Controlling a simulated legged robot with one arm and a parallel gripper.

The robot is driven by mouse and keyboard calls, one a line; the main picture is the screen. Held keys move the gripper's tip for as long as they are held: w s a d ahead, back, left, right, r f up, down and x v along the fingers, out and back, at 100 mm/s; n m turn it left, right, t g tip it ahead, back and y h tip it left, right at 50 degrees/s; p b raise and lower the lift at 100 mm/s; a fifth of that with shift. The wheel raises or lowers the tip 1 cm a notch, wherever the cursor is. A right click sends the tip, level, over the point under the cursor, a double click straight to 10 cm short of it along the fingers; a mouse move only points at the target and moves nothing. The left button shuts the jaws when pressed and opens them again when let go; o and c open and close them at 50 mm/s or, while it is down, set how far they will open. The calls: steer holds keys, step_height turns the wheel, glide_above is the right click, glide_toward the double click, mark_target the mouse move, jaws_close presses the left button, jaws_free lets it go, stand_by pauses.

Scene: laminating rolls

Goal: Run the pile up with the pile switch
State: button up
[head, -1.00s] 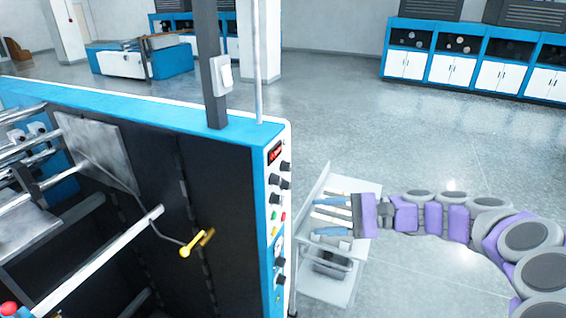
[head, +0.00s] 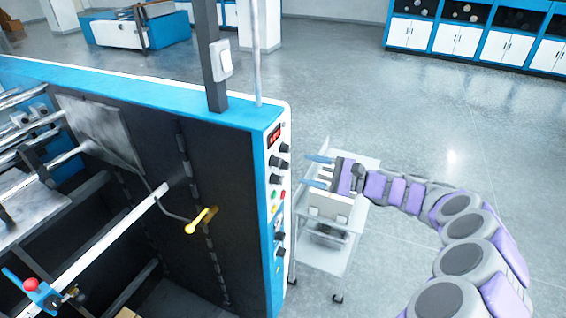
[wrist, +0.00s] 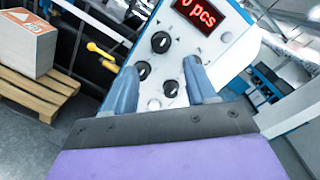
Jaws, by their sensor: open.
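The control panel (head: 277,190) is on the end face of the blue and black machine, with a red display (head: 275,136), several black knobs and small coloured buttons. In the wrist view the display (wrist: 199,12) shows "pcs", with black knobs (wrist: 161,42) below it. I cannot tell which control is the pile switch. My gripper (head: 318,171) is open and empty, right of the panel and pointing at it. In the wrist view the two blue fingers of my gripper (wrist: 162,74) frame the knobs; contact cannot be seen. A box (wrist: 28,42) sits on a wooden pallet (wrist: 38,92).
A yellow-handled lever (head: 200,220) sticks out on the machine's dark side. A white cart (head: 343,250) stands behind and below my gripper. A light switch box (head: 220,59) is on the machine's post. Open floor lies to the right, with blue cabinets (head: 470,35) at the back.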

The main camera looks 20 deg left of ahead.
mark_target(280, 163)
steer(key=a, duration=0.8)
steer(key=shift+a, duration=0.1)
steer(key=shift+c, duration=0.3)
jaws_close()
steer(key=shift+p, duration=0.35)
